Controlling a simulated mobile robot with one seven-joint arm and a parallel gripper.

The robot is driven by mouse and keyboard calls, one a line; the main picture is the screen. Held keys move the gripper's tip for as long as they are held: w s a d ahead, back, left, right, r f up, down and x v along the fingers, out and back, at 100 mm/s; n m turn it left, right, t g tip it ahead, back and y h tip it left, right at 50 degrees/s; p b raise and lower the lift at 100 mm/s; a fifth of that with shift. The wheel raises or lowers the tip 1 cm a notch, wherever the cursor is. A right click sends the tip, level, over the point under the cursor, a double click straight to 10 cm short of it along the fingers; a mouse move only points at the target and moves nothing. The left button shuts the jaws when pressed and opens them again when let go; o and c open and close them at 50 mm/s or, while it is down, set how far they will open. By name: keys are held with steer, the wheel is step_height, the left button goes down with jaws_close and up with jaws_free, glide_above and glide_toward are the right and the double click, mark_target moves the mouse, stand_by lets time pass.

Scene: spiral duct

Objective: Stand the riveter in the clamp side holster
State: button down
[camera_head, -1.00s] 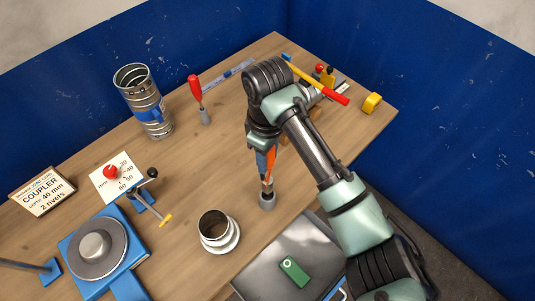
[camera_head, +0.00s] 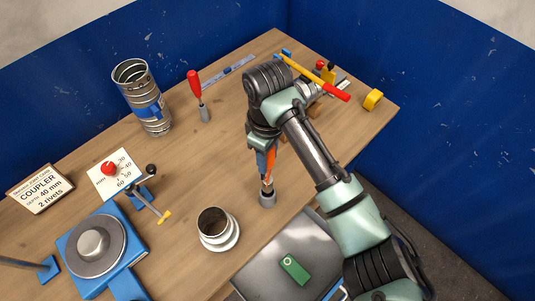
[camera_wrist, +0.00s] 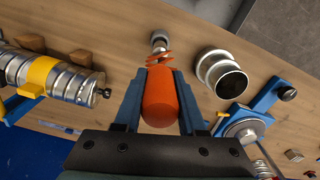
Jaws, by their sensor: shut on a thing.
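The riveter has an orange handle (camera_head: 271,161) and shows as an orange grip in the wrist view (camera_wrist: 160,97). My gripper (camera_head: 266,158) is shut on it, with a blue-grey finger on each side of the orange grip in the wrist view (camera_wrist: 159,88). The riveter hangs nearly upright with its metal end down. A grey holster cup (camera_head: 267,200) stands on the bench under it, near the front edge. The lower end of the riveter is at the cup's mouth; I cannot tell how deep it sits. The cup also shows beyond the grip in the wrist view (camera_wrist: 158,38).
A white-based metal collar (camera_head: 218,229) stands left of the cup. A red-handled tool stands in another grey cup (camera_head: 205,114) farther back. A ribbed duct (camera_head: 143,98), a small clamp (camera_head: 148,200) and a blue turntable (camera_head: 92,250) are left.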

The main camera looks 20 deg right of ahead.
steer(key=shift+f+b, duration=1.55)
steer(key=shift+f, duration=1.1)
steer(key=shift+c, duration=2)
jaws_free()
step_height(320, 180, up, 13)
steer(key=shift+p, duration=0.45)
